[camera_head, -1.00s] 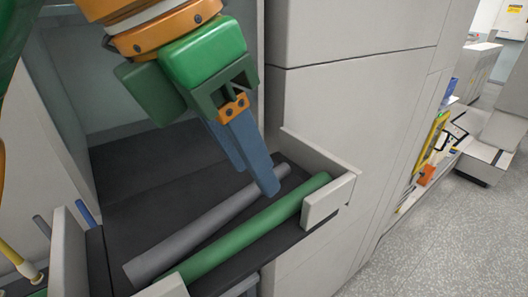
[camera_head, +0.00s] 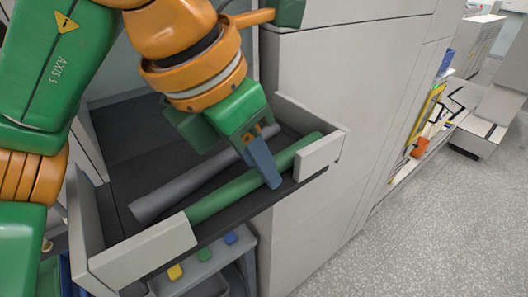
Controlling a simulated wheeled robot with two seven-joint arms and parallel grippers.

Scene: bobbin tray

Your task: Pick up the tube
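A green tube (camera_head: 225,195) lies in an open tray (camera_head: 145,255) with low light-grey ends and a dark bed. A grey tube (camera_head: 180,188) lies behind it, roughly parallel. My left gripper (camera_head: 270,178) points down at the green tube toward its right half. One blue-grey finger crosses in front of the green tube; the other finger is hidden, so I cannot tell whether they are closed on it. The green tube still lies in the tray. My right gripper is not in view.
Grey cabinet panels (camera_head: 345,90) stand right behind the tray. Below the tray is a grey shelf with small yellow (camera_head: 175,271), green (camera_head: 205,254) and blue (camera_head: 230,238) pieces. Speckled floor (camera_head: 430,230) is clear at the right.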

